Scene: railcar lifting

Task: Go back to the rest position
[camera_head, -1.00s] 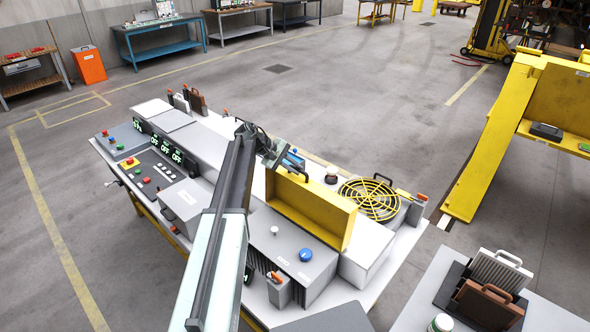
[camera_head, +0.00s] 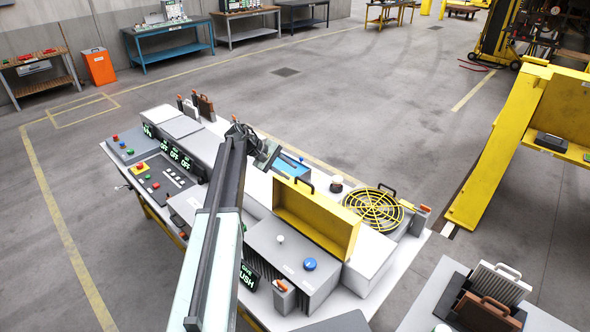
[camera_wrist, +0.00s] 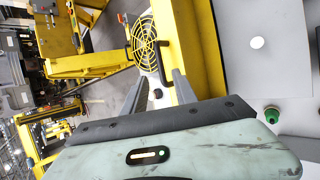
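My gripper (camera_head: 270,158) is at the end of my extended arm, above the console table and just behind the open yellow lid. In the wrist view its two dark fingers (camera_wrist: 161,92) stand apart with nothing between them, so it is open. The yellow lid (camera_head: 318,222) stands upright with a dark handle on its top edge. The handle (camera_wrist: 160,62) shows just beyond the fingertips in the wrist view; I see no hold on it.
The console table (camera_head: 408,262) carries a grey box with a blue knob (camera_head: 310,264), a round yellow fan guard (camera_head: 373,210) and a button panel (camera_head: 160,182). A yellow frame (camera_head: 500,150) stands at the right. The floor behind the table is clear.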

